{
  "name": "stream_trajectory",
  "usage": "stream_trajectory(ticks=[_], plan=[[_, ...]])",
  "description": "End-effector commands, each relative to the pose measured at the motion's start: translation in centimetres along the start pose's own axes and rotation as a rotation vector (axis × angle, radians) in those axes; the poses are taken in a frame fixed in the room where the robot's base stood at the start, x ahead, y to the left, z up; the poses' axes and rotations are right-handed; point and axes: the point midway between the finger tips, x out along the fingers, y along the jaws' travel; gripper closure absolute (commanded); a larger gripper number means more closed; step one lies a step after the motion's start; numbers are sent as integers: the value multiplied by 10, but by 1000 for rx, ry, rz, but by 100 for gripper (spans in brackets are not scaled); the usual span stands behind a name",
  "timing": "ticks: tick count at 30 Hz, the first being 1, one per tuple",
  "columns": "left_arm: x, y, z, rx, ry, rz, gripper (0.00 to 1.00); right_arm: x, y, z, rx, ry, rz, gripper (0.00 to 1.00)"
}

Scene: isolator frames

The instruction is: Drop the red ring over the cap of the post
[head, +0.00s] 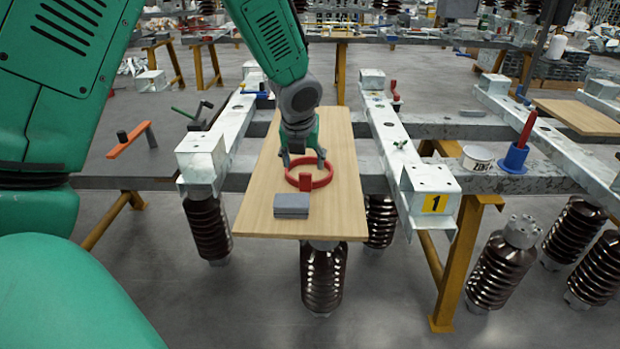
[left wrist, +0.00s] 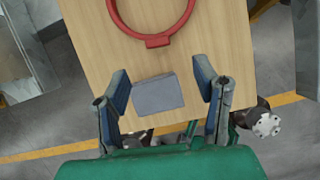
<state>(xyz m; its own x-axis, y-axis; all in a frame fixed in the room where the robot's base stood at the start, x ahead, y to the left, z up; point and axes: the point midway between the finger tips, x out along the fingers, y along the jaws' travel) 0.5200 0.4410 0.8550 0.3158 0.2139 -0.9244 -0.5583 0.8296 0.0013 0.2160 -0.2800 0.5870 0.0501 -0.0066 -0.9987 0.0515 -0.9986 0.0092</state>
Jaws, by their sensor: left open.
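The red ring (head: 291,181) lies flat on a wooden board (head: 345,205), with a small red tab (head: 305,183) on its near side. In the left wrist view the ring (left wrist: 157,41) is at the top edge, partly cut off. My left gripper (head: 303,163) is open and empty above the ring in the head view. Its fingers (left wrist: 163,82) are spread apart in the left wrist view, with the ring beyond them. A brown ribbed post with a grey metal cap (head: 522,230) stands at the right; several similar posts show. I cannot tell which one the task means. My right gripper is not in view.
A grey block (head: 291,205) lies on the board near the ring. Metal beams (head: 400,155) flank the board. A blue holder with a red peg (head: 514,158) and a white tin (head: 477,158) stand at the right. An orange-handled tool (head: 128,140) is at the left.

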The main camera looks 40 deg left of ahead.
Motion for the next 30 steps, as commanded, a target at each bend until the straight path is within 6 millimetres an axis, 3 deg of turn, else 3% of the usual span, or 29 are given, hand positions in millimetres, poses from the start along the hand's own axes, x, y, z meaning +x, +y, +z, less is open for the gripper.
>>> stream_trajectory(ticks=[1,4,14,22,30], plan=[[15,0,-2,0,3,2,45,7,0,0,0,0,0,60],[32,0,-2,-1,1,0,45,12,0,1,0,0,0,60],[55,0,-1,-3,-1,-1,45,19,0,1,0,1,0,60],[95,2,-3,-3,1,0,45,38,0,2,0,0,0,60],[100,2,-2,-3,0,-2,45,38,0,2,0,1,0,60]])
